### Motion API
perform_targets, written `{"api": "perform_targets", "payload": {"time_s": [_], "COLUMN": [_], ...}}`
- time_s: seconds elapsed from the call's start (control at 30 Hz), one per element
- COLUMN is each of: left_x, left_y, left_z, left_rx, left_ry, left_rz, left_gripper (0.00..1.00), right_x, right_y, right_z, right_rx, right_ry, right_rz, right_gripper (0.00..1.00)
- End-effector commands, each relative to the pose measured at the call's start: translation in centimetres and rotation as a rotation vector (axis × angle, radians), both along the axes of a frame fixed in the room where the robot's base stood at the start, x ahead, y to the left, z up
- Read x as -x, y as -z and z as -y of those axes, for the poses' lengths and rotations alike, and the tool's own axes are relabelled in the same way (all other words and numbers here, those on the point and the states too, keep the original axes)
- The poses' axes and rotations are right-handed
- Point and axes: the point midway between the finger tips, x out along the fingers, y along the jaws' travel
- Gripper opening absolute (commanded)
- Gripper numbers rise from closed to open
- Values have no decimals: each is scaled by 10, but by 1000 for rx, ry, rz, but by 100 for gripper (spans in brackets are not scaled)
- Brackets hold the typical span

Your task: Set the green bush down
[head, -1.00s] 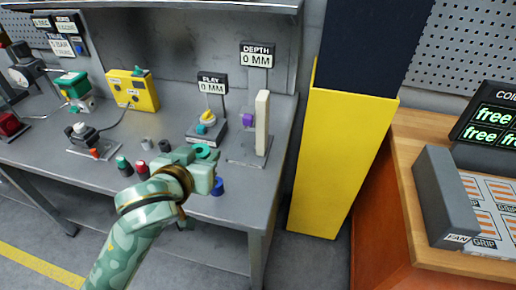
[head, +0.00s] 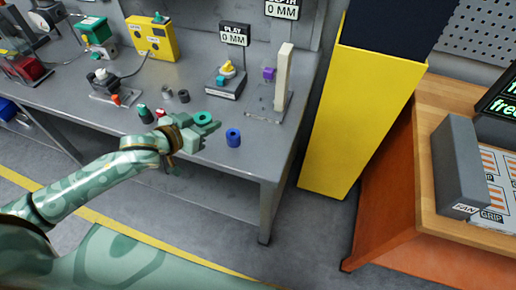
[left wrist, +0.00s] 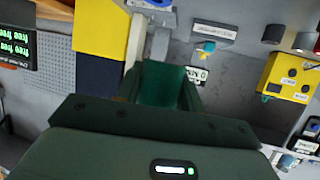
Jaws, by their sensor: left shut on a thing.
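The green bush (head: 203,118) is a teal ring at the fingertips of my left gripper (head: 200,130), over the front part of the grey workbench (head: 235,163). The gripper is shut on it. I cannot tell whether the bush touches the bench top. In the left wrist view a dark green shape (left wrist: 162,82) shows between the fingers; the bush's lower side is hidden. A blue bush (head: 233,137) stands just right of the fingers, apart from them. My right gripper is not in view.
Small red (head: 161,113) and dark green (head: 145,114) pieces stand left of the gripper, with grey bushes (head: 183,96) behind. The PLAY gauge (head: 226,82) and the DEPTH stand (head: 283,78) are farther back. Bare bench lies at the front right.

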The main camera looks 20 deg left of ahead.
Motion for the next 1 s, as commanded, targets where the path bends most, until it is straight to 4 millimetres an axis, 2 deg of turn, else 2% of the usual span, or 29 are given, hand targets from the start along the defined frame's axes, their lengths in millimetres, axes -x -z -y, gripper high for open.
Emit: {"api": "perform_targets", "payload": {"time_s": [0.17, 0.4, 0.5, 0.6, 0.87, 1.0], "left_x": [-11, -44, -53, -59, -68, -67], "left_y": [9, 42, 67, 82, 104, 124], "left_z": [19, 80, 97, 108, 125, 123], "left_rx": [6, 6, 3, 3, 2, 0], "left_ry": [0, 1, 0, 0, 1, 0], "left_rz": [2, 1, -2, -2, -1, -2], "left_gripper": [13, 13, 13, 13, 13, 13], "right_x": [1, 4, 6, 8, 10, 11], "right_y": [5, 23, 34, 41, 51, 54], "right_z": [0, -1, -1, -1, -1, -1], "right_rx": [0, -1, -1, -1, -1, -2], "right_ry": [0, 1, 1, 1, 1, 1], "right_rz": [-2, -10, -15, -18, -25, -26], "right_gripper": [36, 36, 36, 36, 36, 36]}}
